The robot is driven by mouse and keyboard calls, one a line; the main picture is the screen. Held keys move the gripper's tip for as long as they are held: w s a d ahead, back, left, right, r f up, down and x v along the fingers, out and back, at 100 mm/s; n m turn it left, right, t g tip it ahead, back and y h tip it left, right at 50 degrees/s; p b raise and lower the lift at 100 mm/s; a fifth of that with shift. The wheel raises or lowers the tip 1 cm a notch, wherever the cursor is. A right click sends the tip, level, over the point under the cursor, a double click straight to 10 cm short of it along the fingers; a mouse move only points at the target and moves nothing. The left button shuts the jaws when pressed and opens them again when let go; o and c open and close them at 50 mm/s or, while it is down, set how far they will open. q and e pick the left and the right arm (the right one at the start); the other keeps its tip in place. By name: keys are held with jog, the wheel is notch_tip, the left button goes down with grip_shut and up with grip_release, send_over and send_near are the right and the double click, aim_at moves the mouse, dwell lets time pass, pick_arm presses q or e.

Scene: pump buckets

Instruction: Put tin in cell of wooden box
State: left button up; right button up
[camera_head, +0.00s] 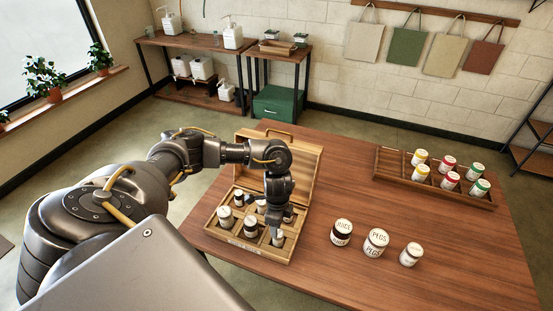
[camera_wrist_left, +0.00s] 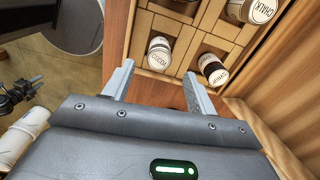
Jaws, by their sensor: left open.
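The wooden box (camera_head: 238,240) stands on the table with its lid raised, and several of its cells hold tins. My left gripper (camera_head: 277,229) is over the box's front right cell; it also shows in the wrist view (camera_wrist_left: 158,72), open. A white-lidded tin (camera_wrist_left: 158,52) sits in a cell just beyond and between the fingertips, which do not visibly grip it. A second tin (camera_wrist_left: 213,68) and one marked CHALK (camera_wrist_left: 255,10) sit in other cells. Right of the box stand a dark-banded tin (camera_head: 341,232), a PEGS tin (camera_head: 376,242) and a smaller white tin (camera_head: 411,254). My right gripper is out of view.
A divided wooden tray (camera_head: 391,165) with several yellow-, red- and green-marked tins lies at the table's far right. The raised box lid (camera_head: 300,160) stands behind my left gripper. The table (camera_head: 340,190) is clear between box and tray.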

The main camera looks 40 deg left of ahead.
pick_arm(q)
jog(key=shift+r+p, duration=0.3)
jog(key=shift+r, duration=1.45)
